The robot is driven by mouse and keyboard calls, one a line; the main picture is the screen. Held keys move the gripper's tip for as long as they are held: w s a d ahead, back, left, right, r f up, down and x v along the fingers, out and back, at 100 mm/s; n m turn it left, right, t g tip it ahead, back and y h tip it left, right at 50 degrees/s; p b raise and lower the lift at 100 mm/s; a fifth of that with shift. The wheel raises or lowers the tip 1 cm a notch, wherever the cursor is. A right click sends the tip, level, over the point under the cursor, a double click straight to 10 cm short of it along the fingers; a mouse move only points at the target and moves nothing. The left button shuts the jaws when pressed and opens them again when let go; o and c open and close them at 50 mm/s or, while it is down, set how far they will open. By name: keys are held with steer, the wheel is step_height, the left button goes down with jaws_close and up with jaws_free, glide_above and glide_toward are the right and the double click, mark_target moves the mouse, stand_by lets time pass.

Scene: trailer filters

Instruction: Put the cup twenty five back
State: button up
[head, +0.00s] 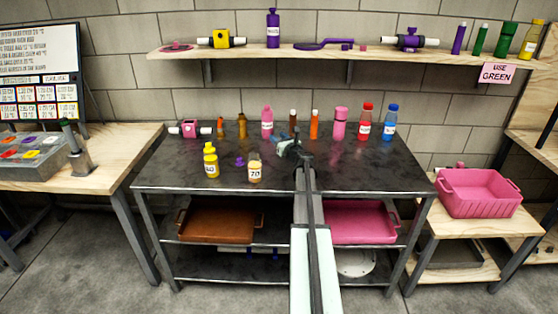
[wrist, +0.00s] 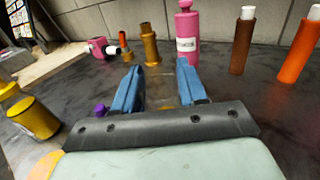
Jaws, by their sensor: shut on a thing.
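My gripper (head: 287,149) is over the middle of the dark metal table (head: 345,172). I cannot tell whether this is cup twenty five, as no label 25 is readable. A yellow cup (head: 254,170) labelled 70 stands left of my gripper, near the front edge. A yellow bottle (head: 210,161) with a number label stands further left. A small purple thing (head: 240,161) lies between them.
Along the table's back stand a pink bottle (head: 267,122), a brown tube (head: 293,122), an orange tube (head: 314,125), a pink flask (head: 340,124), a red bottle (head: 364,122) and a blue bottle (head: 390,124). A wall shelf (head: 380,55) hangs above. A pink crate (head: 480,194) stands right.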

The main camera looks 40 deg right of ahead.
steer(key=shift+f, duration=4.1)
steer(key=shift+f, duration=0.15)
steer(key=o, duration=1)
steer(key=shift+o, duration=0.2)
steer(key=shift+s+r, duration=0.1)
steer(key=shift+r, duration=0.1)
steer(key=v, duration=1.2)
